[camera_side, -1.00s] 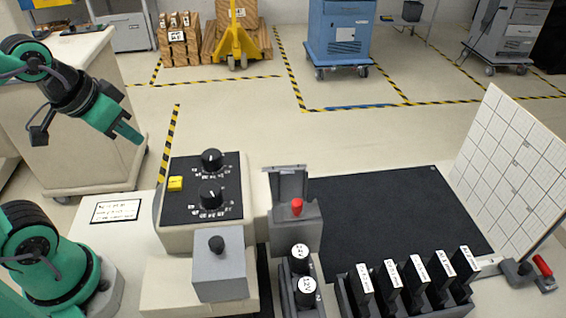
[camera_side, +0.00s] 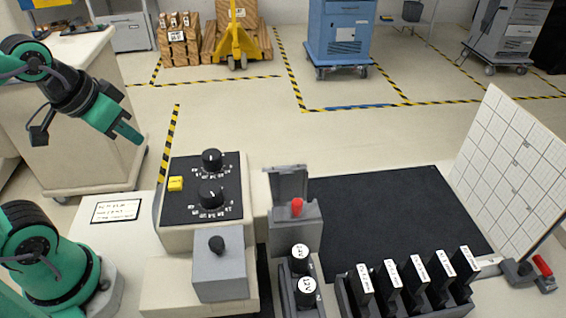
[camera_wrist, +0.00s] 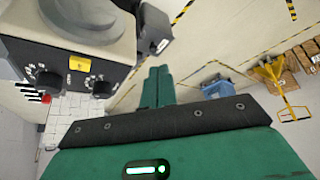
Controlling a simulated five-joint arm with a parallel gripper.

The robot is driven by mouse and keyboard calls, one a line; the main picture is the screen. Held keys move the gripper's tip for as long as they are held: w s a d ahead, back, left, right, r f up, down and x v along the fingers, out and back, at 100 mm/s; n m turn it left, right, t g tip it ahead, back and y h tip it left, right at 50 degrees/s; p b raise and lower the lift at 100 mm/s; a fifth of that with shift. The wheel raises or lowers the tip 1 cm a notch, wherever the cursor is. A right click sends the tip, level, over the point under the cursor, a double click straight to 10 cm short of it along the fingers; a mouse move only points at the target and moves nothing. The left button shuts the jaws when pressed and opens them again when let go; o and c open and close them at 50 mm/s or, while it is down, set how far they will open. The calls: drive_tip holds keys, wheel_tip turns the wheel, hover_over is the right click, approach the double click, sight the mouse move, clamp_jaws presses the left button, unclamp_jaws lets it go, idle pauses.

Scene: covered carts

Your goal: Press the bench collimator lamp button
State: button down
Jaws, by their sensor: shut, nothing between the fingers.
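The collimator control box stands left of centre in the side view, with a black panel (camera_side: 224,170), two black dials and a yellow button (camera_side: 176,184) at the panel's left edge. The yellow button (camera_wrist: 80,64) also shows between the two dials in the wrist view. My gripper (camera_side: 135,138) is at the upper left of the side view, raised and well apart from the box, up and left of the button. Its green fingers (camera_wrist: 158,72) are together and empty in the wrist view.
A grey box with a black knob (camera_side: 217,245) stands in front of the panel. A red button (camera_side: 297,207) sits under a raised grey cover. Black cylinders (camera_side: 300,258) and a rack of labelled plates (camera_side: 405,292) stand at the front. A black mat (camera_side: 385,215) is clear.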

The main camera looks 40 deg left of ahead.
drive_tip(key=shift+d+r, duration=0.1)
drive_tip(key=shift+d, duration=0.05)
wheel_tip(320, 180, up, 8)
drive_tip(key=n+g+y, duration=0.2)
drive_tip(key=g+y, duration=0.1)
drive_tip(key=g, duration=0.9)
hover_over(179, 180)
drive_tip(key=shift+f, duration=4.45)
